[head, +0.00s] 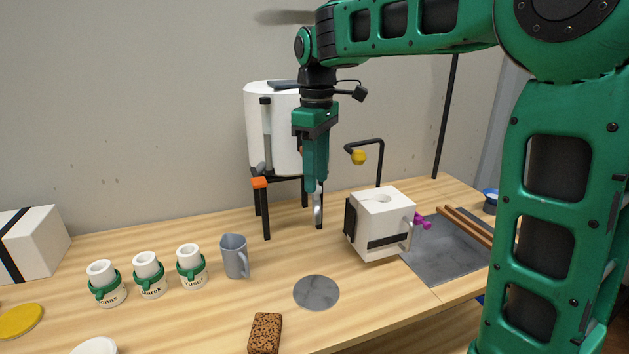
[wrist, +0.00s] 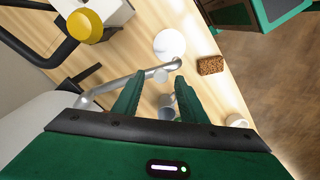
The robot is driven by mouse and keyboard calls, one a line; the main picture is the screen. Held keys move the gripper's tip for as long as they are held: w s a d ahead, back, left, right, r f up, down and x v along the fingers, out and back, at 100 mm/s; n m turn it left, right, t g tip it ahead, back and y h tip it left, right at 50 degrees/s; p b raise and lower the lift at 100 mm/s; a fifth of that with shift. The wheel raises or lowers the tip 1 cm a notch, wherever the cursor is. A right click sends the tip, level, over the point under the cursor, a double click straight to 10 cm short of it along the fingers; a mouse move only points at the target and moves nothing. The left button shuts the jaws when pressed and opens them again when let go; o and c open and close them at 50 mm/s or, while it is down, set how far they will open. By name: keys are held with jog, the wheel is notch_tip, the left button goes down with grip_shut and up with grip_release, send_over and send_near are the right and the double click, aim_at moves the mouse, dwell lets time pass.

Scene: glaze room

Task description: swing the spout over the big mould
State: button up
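The white tank (head: 262,115) stands on a black stand at the back of the table, partly behind my gripper. Its silver spout (head: 318,210) shows just below my fingertips; the wrist view shows the pipe (wrist: 110,87) running from the tank across to a bent end. My gripper (head: 316,188) points down in front of the tank. In the wrist view its fingers (wrist: 159,78) are apart, with the pipe crossing near their tips; contact is not clear. The big mould (head: 372,215), a white block with black straps and a top hole, stands right of the spout.
A black bent rod with a yellow knob (head: 358,157) stands behind the mould. A grey jug (head: 233,258), several small named moulds (head: 148,275), a grey disc (head: 316,292) and a brown sponge (head: 265,334) are in front and left. A dark slab (head: 445,255) lies right.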

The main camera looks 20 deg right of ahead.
jog(key=shift+f, duration=0.85)
jog(key=shift+c, duration=0.4)
grip_shut()
